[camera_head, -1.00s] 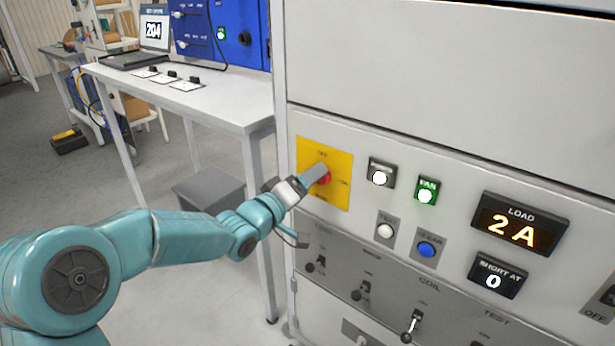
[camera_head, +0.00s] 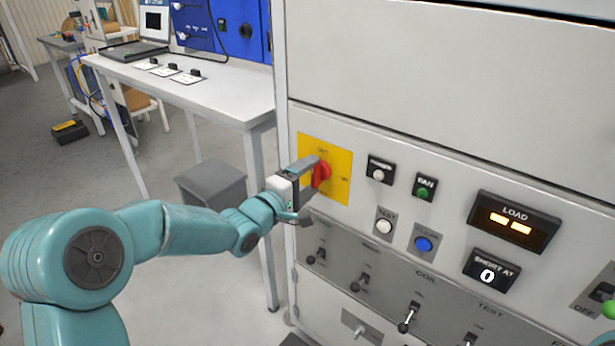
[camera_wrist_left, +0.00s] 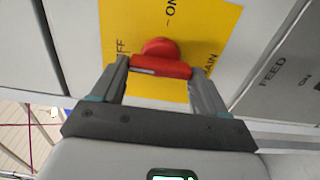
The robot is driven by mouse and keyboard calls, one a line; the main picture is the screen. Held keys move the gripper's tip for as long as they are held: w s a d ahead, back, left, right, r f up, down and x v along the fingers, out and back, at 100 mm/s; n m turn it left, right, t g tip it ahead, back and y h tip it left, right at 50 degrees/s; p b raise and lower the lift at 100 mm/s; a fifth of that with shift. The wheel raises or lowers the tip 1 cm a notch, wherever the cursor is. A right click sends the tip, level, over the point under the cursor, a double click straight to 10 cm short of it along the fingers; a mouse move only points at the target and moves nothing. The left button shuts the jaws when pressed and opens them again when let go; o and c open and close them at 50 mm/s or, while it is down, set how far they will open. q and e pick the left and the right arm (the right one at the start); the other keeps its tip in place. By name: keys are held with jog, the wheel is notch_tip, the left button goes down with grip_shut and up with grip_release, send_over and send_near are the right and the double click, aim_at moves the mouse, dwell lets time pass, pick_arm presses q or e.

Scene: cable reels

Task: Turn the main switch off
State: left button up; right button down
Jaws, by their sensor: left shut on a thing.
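The main switch is a red rotary knob (camera_head: 321,173) on a yellow plate (camera_head: 340,188) at the left of the grey panel. My left gripper (camera_head: 312,172) reaches it from the left. In the left wrist view the red knob (camera_wrist_left: 160,64) sits between the two fingers of my left gripper (camera_wrist_left: 161,72), which is shut on its handle. The yellow plate (camera_wrist_left: 122,35) there shows ON, MAIN and partly hidden OFF lettering. The load display (camera_head: 512,221) shows two dashes. My right gripper is not in view.
Right of the plate are a white lamp (camera_head: 378,174), a dark green FAN lamp (camera_head: 423,193), a white button (camera_head: 384,226) and a blue button (camera_head: 423,244). Toggle levers line the grey strip below.

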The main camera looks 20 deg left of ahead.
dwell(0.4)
pick_arm(q)
jog(key=o, duration=1.1)
jog(key=shift+c, duration=0.2)
jog(key=shift+s, duration=0.1)
jog(key=b+v, duration=0.1)
jog(key=v, duration=1.5)
jog(key=shift+s+r, duration=0.1)
